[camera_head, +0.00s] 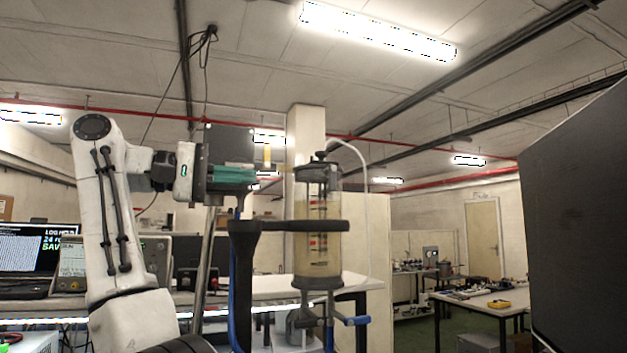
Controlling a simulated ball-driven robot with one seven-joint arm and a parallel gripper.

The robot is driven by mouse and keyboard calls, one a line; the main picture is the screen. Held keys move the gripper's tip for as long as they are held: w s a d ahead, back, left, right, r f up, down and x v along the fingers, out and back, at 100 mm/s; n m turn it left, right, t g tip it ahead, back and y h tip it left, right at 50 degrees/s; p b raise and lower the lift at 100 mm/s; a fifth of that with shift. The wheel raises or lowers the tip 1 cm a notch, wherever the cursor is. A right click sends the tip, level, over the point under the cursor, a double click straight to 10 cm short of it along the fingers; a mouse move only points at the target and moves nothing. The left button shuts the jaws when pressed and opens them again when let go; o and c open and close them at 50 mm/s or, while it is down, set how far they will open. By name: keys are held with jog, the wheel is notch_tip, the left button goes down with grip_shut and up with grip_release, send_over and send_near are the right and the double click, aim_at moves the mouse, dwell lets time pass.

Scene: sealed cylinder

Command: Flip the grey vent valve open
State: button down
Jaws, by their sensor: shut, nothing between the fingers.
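A clear upright cylinder (318,225) with dark end caps stands right of centre, held by a black clamp arm (290,226). A small dark fitting (320,156) sits on its top cap. I cannot tell whether this is the grey vent valve or which way its lever points. A blue-handled valve (355,321) is below the cylinder. My gripper (278,171) is shut and empty, pointing right, just left of the top cap at about the fitting's height. I see no clear contact. The fingers are small and hard to make out.
A black stand post (242,285) rises left of the cylinder, below my gripper. A pale hose (358,158) arches from the top to the right. A bench with a laptop (38,255) is behind on the left. A large dark panel (578,215) fills the right edge.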

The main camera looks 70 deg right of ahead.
aim_at(329, 183)
jog(key=p+x, duration=0.1)
jog(key=x, duration=1.3)
jog(key=shift+p, duration=0.4)
jog(key=shift+f, duration=0.15)
jog(key=shift+d+f+b, duration=0.1)
jog(key=shift+b, duration=0.3)
jog(key=shift+g, duration=0.3)
